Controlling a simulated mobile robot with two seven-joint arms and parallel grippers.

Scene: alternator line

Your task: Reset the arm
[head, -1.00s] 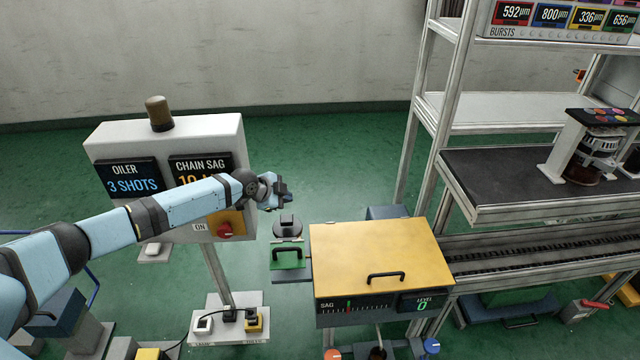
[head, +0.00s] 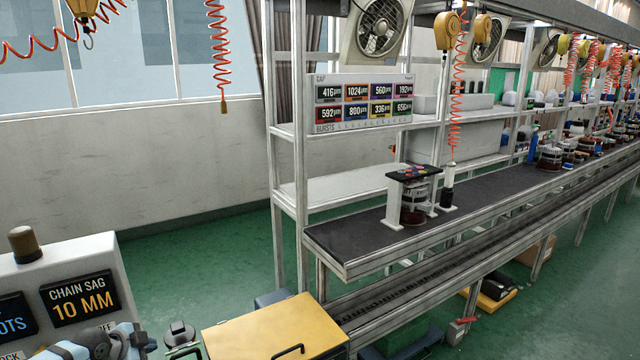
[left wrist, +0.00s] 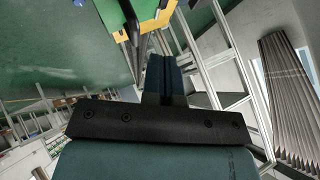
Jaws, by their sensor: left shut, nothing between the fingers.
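My left gripper (head: 136,346) shows at the bottom left of the head view, cut by the lower edge, with its light-blue arm behind it. It is in front of the lower right part of the white oiler console (head: 75,260), below the CHAIN SAG display (head: 78,299) that reads 10 MM. In the left wrist view the dark fingers of the gripper (left wrist: 165,80) are together with nothing between them. My right gripper is in neither view.
A yellow-lidded box (head: 270,325) with a black handle stands right of my gripper. A metal rack with a dark work shelf (head: 370,235) and a conveyor runs off to the right. A board of coloured displays (head: 362,103) stands on the rack.

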